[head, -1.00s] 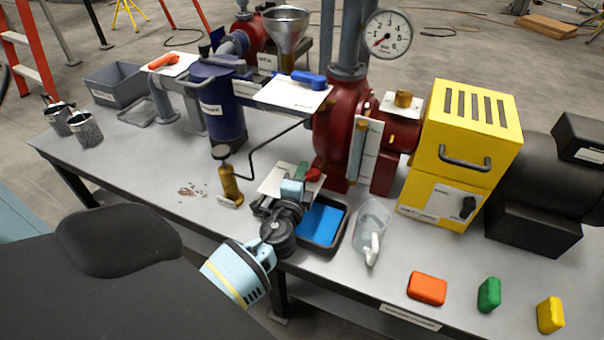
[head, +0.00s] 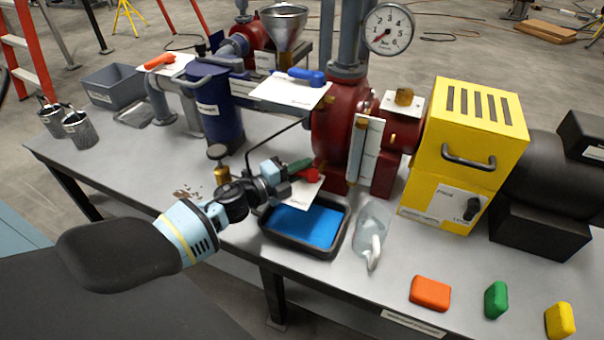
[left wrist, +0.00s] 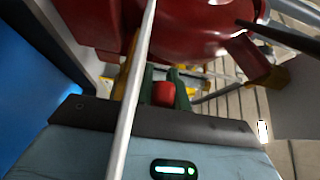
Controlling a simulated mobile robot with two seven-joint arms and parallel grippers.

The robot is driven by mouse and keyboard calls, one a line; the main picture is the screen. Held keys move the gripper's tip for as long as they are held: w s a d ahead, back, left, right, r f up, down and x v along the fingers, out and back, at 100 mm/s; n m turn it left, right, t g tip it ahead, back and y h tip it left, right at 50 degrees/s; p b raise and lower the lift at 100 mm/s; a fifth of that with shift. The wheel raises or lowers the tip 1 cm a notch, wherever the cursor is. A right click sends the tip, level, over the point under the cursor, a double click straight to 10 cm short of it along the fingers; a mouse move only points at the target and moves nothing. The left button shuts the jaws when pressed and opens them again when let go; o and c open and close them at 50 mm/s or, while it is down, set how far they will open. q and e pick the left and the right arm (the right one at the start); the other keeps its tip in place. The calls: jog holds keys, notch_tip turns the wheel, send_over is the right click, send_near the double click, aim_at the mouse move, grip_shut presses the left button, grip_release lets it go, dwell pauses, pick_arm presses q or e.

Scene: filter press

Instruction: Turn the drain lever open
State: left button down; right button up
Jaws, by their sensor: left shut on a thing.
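The red drain lever (head: 312,174) sits low on the front of the red pump body (head: 334,130), above the tray. My left gripper (head: 299,168) comes in from the left and is shut on the lever's red end. In the left wrist view the red end (left wrist: 164,94) shows between the two green fingers. The rest of the lever is mostly hidden by the gripper. A white label plate (head: 305,194) is just below the lever. My right gripper is not in view.
A black tray (head: 345,235) with a blue bottom lies under the gripper, with a clear jug (head: 373,225) beside it. The yellow box (head: 465,155) is right. Orange (head: 430,293), green and yellow blocks lie at the front edge.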

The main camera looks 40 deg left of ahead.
pick_arm(q)
jog(key=shift+w+m+g+h+b, duration=0.2)
jog(key=shift+m+g+h+b, duration=0.45)
jog(key=shift+h, duration=0.35)
jog(key=shift+w+m+g+h+b, duration=0.2)
jog(key=shift+m+g+h+b, duration=0.2)
jog(key=shift+m+h, duration=0.5)
jog(key=c, duration=1.6)
grip_release()
jog(key=shift+c, duration=0.2)
jog(key=shift+r, duration=0.1)
